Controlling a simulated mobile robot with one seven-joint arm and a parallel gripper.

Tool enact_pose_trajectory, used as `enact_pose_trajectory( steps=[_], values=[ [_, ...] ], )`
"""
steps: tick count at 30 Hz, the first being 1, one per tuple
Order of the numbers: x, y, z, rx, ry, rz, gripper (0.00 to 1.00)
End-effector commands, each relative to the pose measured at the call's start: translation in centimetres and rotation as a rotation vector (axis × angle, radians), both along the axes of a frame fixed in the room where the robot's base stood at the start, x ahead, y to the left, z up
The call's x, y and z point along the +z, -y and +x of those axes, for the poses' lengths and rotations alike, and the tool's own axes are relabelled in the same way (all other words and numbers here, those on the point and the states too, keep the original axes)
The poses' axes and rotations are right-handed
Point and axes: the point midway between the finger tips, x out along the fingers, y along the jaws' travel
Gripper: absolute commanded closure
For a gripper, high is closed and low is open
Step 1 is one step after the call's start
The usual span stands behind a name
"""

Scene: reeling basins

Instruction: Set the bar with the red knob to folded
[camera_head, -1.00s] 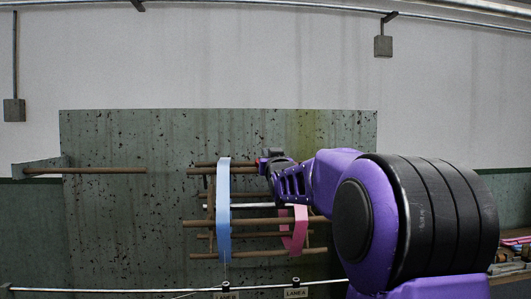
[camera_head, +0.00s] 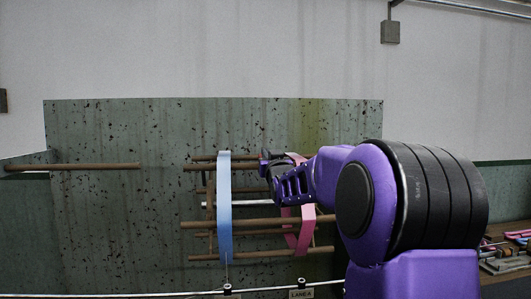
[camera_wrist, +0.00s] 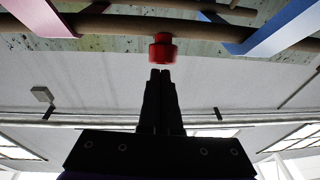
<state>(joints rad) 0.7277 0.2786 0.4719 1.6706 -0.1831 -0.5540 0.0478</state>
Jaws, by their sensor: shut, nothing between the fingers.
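The red knob (camera_wrist: 162,47) sits on a brown wooden bar (camera_wrist: 110,23) of the reel, straight ahead of my fingertips in the wrist view. My gripper (camera_wrist: 160,73) is shut and empty, its tips just short of the knob with a small gap showing. In the head view my gripper (camera_head: 264,160) is at the upper bars of the reel, and its wrist hides the knob and part of that bar. A blue band (camera_head: 224,200) and a pink band (camera_head: 307,225) loop around the reel's bars. Whether the knobbed bar is folded I cannot tell.
A speckled green panel (camera_head: 120,210) stands behind the reel. A separate wooden bar (camera_head: 80,167) juts out at the left. A metal rail (camera_head: 120,295) with a lane sign (camera_head: 301,294) runs below. Tools lie on a bench (camera_head: 495,268) at the right.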

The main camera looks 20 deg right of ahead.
Motion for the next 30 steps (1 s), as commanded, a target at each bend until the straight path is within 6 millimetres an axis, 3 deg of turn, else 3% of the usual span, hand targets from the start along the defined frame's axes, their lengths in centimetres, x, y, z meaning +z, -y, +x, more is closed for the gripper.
enact_pose_trajectory(
  steps=[6, 18, 30],
  values=[
    [-0.4, 0.0, 0.1, 0.0, 0.0, 0.001, 1.0],
    [-4.7, 0.6, 2.4, 0.001, -0.001, 0.001, 1.0],
    [-4.9, 0.7, 2.7, 0.0, -0.002, 0.0, 1.0]
  ],
)
